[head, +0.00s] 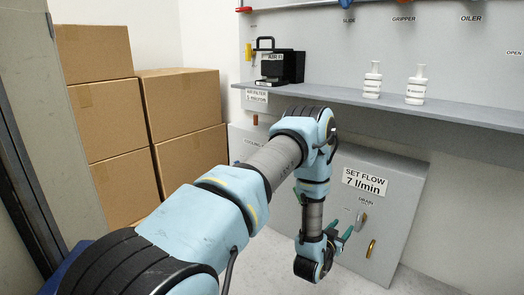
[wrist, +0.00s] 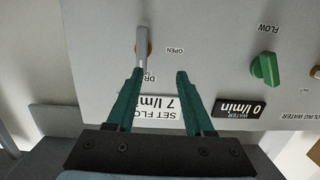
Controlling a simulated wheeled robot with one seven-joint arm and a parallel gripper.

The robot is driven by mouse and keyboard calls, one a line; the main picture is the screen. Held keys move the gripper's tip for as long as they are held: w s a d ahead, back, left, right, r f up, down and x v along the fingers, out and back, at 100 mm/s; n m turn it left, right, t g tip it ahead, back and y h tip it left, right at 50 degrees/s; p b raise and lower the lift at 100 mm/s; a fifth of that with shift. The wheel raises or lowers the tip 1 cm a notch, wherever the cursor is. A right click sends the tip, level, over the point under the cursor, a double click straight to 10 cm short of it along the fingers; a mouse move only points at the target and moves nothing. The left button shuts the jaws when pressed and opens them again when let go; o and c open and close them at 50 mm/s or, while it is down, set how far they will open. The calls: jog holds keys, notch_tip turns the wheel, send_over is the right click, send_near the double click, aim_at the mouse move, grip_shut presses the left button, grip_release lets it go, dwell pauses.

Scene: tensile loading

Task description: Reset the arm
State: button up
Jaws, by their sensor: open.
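My arm reaches down in front of a grey sloping panel (head: 405,200) below the shelf. My gripper (head: 343,232) is low beside the panel's drain area, and its green fingers also show in the wrist view (wrist: 160,72). The fingers are apart with nothing between them. In the wrist view the left fingertip is close to a grey drain lever (wrist: 142,48) beside the word OPEN. I cannot tell whether they touch. The lever shows to the right of my gripper in the head view (head: 362,217).
A green FLOW knob (wrist: 265,67) and a display reading 0 l/min (wrist: 238,108) are on the panel. A sign (head: 365,183) says SET FLOW 7 l/min. The shelf (head: 440,112) holds two white bottles and a black device (head: 280,66). Cardboard boxes (head: 185,110) stand left.

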jog(key=w+a+r+n+g+y+p, duration=0.1)
jog(key=w+a+r+g+y, duration=0.2)
jog(key=a+r, duration=0.5)
jog(key=w+a+r+n+g+y, duration=0.15)
jog(key=a+r+y, duration=0.3)
jog(key=a, duration=0.45)
jog(key=s+a+r+n+g+y+p, duration=0.1)
jog(key=s+a+r+n+g+y, duration=0.15)
jog(key=s+a+r, duration=0.6)
jog(key=s+a+r+n+g+y+p, duration=0.15)
jog(key=s+a+r+g, duration=0.3)
jog(key=s+a, duration=0.75)
notch_tip(320, 180, up, 37)
jog(key=p, duration=3.7)
jog(key=shift+w+d+n+t, duration=0.35)
jog(key=shift+w, duration=0.05)
jog(key=shift+r+h, duration=0.1)
jog(key=shift+h, duration=0.15)
